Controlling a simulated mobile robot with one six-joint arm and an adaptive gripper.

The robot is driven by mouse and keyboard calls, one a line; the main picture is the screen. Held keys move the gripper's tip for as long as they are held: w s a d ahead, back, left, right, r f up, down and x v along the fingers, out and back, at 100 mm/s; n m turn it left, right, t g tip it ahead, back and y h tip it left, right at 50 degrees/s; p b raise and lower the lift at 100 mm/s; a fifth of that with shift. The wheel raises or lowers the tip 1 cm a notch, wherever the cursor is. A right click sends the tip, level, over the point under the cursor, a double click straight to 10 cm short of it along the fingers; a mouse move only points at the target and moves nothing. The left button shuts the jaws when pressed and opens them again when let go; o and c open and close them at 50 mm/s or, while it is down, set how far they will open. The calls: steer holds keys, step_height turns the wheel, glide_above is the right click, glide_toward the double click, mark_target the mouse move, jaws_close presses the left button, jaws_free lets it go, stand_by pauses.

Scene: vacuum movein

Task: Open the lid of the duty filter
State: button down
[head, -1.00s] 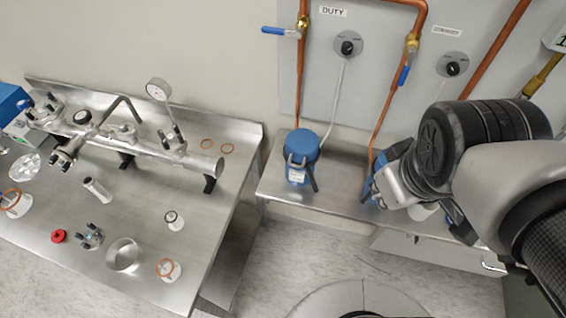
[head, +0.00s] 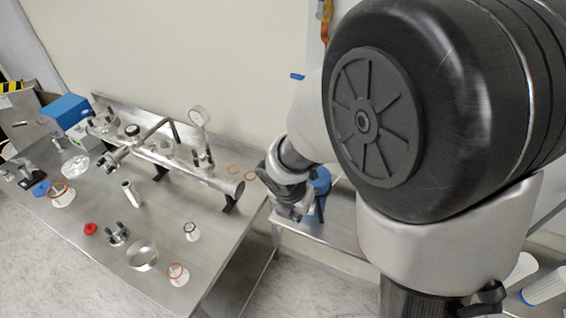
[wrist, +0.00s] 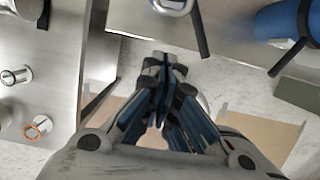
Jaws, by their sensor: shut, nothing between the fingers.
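The duty filter is a blue canister (head: 322,181) on the steel shelf in the head view, partly hidden behind my arm and gripper. Its DUTY label is out of view. A blue body at the top right of the wrist view (wrist: 284,20) appears to be the same filter, with a metal fitting and a dark bar sticking out below; it is cut off by the frame edge. My gripper (head: 298,212) is at the left front of the filter, apart from it in the wrist view. Its fingers (wrist: 165,62) are shut and empty, over the gap beside the shelf.
My arm hides much of the right side. Floor shows between bench and shelf.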

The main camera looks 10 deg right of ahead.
mark_target(313, 182)
steer(key=b+x, duration=0.3)
steer(key=x, duration=0.3)
steer(key=r, duration=0.1)
steer(key=w+r, duration=0.1)
steer(key=d+r+p, duration=0.1)
steer(key=shift+w+d+r, duration=0.15)
steer(key=shift+w, duration=0.25)
steer(key=shift+r+p, duration=0.15)
steer(key=shift+p, duration=0.25)
